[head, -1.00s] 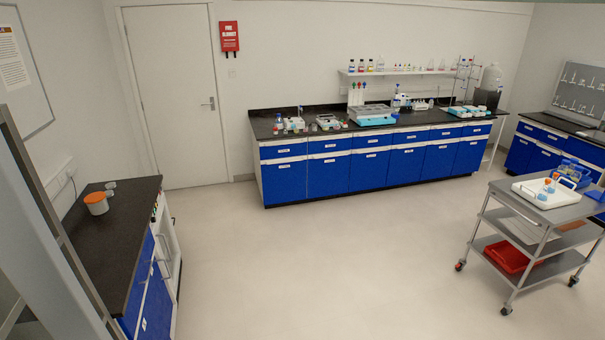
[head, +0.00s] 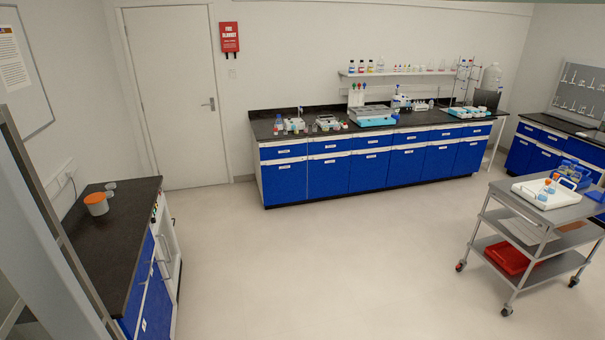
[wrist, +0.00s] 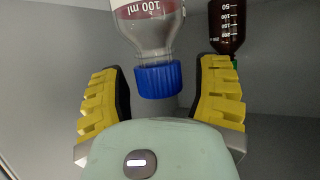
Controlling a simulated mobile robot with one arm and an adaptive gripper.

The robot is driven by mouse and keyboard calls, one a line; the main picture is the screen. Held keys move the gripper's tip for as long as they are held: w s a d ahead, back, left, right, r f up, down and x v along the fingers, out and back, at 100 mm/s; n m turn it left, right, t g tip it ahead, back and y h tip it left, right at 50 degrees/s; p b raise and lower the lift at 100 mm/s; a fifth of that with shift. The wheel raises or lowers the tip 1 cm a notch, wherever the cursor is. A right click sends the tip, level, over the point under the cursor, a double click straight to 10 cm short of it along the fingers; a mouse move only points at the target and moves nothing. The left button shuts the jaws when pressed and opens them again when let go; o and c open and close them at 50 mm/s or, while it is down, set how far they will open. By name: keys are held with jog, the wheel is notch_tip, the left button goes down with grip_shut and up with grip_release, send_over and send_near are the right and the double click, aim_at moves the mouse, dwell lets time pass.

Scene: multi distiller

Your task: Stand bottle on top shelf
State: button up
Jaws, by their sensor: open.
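In the wrist view, a clear bottle (wrist: 150,30) with a blue cap (wrist: 158,80) and a "100 ml" marking extends past the top edge, its cap toward my palm. My gripper (wrist: 160,70) is open, with yellow-padded fingers on both sides of the cap and a visible gap on each side. The bottle's base is out of view. The head view does not show my gripper. I cannot tell which shelf, if any, the bottle is on.
A brown graduated bottle (wrist: 227,25) is close beyond the right finger. In the head view, a wall shelf (head: 400,73) holds several small bottles above the blue bench (head: 350,170). A steel trolley (head: 535,215) stands at right. The floor between is clear.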

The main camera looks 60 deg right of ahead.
jog(key=p+v, duration=0.6)
jog(key=v, duration=0.6)
jog(key=shift+p, duration=0.3)
